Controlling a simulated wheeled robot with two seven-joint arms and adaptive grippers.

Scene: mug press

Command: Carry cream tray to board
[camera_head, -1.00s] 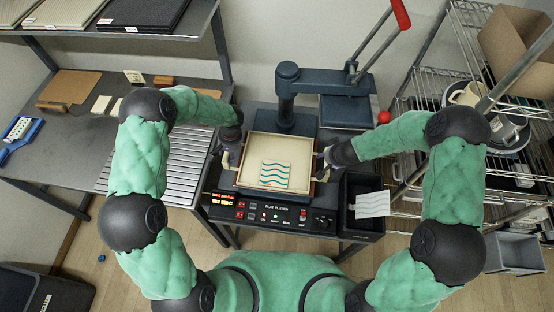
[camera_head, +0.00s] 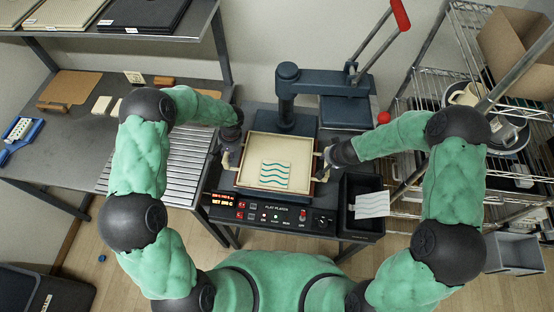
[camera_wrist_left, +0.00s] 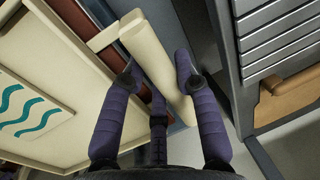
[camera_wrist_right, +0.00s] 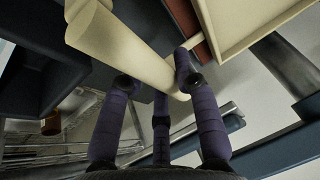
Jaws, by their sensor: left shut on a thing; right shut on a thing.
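The cream tray (camera_head: 243,150) sits level over the dark press in the middle of the head view, with a cream tile with teal wavy lines (camera_head: 275,174) lying in it. My left gripper (camera_head: 229,152) is shut on the tray's left handle, a cream bar (camera_wrist_left: 160,75) that shows between its fingers in the left wrist view. My right gripper (camera_head: 324,168) is shut on the right handle, a cream bar (camera_wrist_right: 125,50) in the right wrist view. A flat brown board (camera_head: 70,87) lies on the bench at the left. I cannot tell whether the tray touches the press.
The press column (camera_head: 287,95) stands just behind the tray. A red-tipped lever (camera_head: 401,14) rises at the back right. A slatted rack (camera_head: 170,160) lies left of the press. A black bin (camera_head: 360,215) with a wavy white sheet is at right. Wire shelves stand farther right.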

